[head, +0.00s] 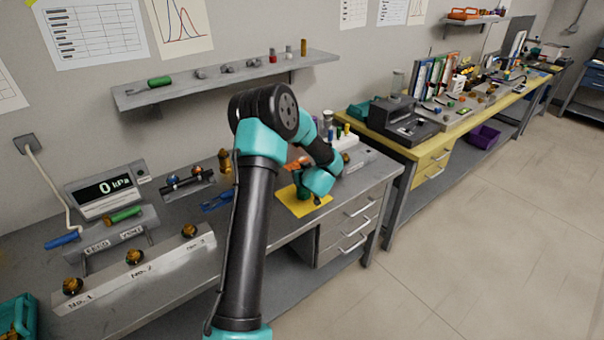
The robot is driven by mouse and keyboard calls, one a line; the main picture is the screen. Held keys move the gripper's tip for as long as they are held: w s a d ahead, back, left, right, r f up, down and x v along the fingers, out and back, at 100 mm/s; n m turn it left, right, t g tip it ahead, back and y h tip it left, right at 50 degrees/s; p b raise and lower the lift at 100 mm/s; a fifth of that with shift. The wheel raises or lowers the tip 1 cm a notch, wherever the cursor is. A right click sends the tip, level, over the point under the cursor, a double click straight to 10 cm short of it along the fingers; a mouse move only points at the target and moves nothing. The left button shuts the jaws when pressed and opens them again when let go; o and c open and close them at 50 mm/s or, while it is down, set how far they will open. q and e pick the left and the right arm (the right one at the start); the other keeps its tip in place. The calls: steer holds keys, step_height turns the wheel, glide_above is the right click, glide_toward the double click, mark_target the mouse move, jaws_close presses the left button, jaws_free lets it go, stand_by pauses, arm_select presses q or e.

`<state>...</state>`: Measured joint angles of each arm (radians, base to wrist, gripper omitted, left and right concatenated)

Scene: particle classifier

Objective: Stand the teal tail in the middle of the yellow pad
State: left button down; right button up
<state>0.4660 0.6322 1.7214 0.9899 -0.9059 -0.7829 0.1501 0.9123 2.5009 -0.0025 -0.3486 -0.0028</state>
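The yellow pad (291,207) lies on the grey bench, near its right end and close to the front edge. A dark green-teal piece (303,193), which looks like the teal tail, shows low over the pad, roughly upright. I cannot tell whether its foot touches the pad. My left arm comes up from below and bends down to the right, with its teal wrist just over the pad. My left gripper (306,183) is right at the green piece. Its fingers are small and partly hidden, so its grip is unclear. My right gripper is not in view.
Behind the pad are orange pieces (299,163) and a white rack (346,141) of small bottles. A blue piece (219,201) and a brass piece (225,161) stand left of it. A gauge (106,190) and numbered stand (150,262) fill the bench's left.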

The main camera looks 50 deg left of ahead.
arm_select(q)
steer(key=shift+c, duration=1.9)
jaws_free()
steer(key=shift+f, duration=0.1)
steer(key=shift+d+r, duration=0.2)
steer(key=shift+r, duration=0.1)
steer(key=v, duration=1.1)
steer(key=shift+s+d, duration=0.2)
steer(key=shift+d, duration=0.05)
